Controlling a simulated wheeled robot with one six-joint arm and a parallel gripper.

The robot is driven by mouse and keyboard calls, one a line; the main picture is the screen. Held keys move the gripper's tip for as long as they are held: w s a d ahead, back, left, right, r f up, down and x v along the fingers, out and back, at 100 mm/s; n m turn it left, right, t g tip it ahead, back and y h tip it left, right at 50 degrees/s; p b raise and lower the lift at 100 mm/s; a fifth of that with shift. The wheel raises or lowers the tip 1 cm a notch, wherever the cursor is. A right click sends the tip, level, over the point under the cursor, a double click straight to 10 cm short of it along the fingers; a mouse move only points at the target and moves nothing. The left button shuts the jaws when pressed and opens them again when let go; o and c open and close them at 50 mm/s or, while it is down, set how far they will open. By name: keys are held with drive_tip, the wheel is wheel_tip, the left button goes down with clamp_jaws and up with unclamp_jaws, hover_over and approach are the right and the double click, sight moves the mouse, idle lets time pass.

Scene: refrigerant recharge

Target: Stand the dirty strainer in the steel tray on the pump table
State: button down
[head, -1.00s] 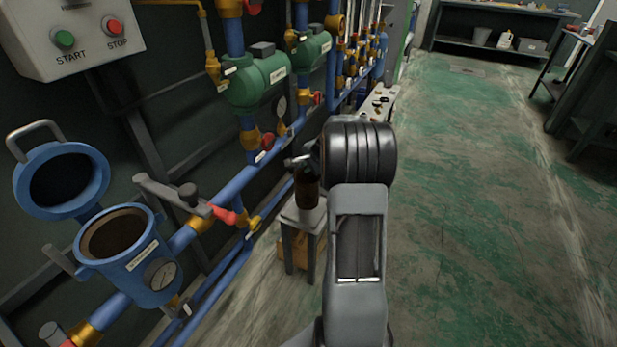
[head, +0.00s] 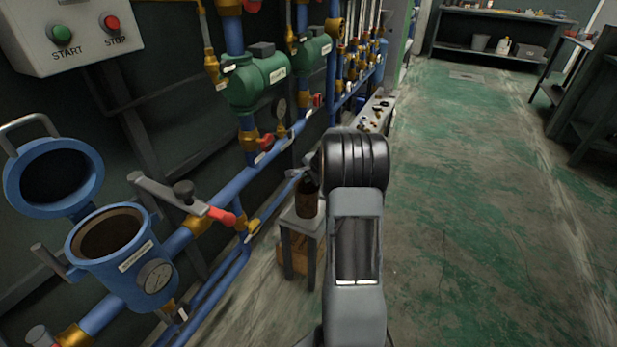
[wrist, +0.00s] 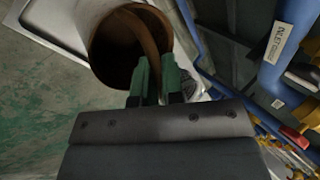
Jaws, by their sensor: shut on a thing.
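The dirty strainer (head: 307,203) is a dark brown, open-topped cylinder with a bail handle. It is upright over the small grey pump table in the head view. In the wrist view the strainer (wrist: 101,45) shows its rusty inside and a brown strap handle. My gripper (wrist: 157,78), with green fingertips, is shut on that handle. In the head view my gripper (head: 311,170) is small and partly hidden by my own arm. The steel tray (wrist: 62,24) shows as a pale, rimmed surface under the strainer. I cannot tell whether the strainer's bottom touches it.
The pump table (head: 287,240) stands close to blue pipes (head: 215,255) on its left. An open blue strainer housing (head: 125,270) with its lid (head: 52,178) swung up is at the left. Green pumps (head: 255,80) line the wall. The green floor on the right is clear.

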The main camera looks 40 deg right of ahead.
drive_tip(key=c, duration=1.2)
unclamp_jaws()
drive_tip(key=shift+f, duration=0.1)
drive_tip(key=shift+c, duration=0.2)
drive_tip(key=shift+s+r+p, duration=0.1)
drive_tip(key=shift+r+p, duration=0.25)
drive_tip(key=shift+r, duration=0.1)
drive_tip(key=a+p+v, duration=0.1)
drive_tip(key=p+v, duration=0.2)
drive_tip(key=v, duration=0.8)
drive_tip(key=s+a+r+n+g, duration=0.1)
drive_tip(key=s+a+r+n, duration=0.15)
drive_tip(key=a+n, duration=0.45)
drive_tip(key=s+a+r+n+g, duration=0.15)
drive_tip(key=s+a, duration=0.25)
drive_tip(key=a, duration=0.7)
drive_tip(key=s+a+f+n+g, duration=0.1)
drive_tip(key=s+a+n, duration=0.7)
drive_tip(key=s, duration=0.4)
drive_tip(key=shift+a+f+h, duration=0.3)
drive_tip(key=shift+a+f, duration=0.05)
drive_tip(key=shift+f, duration=0.05)
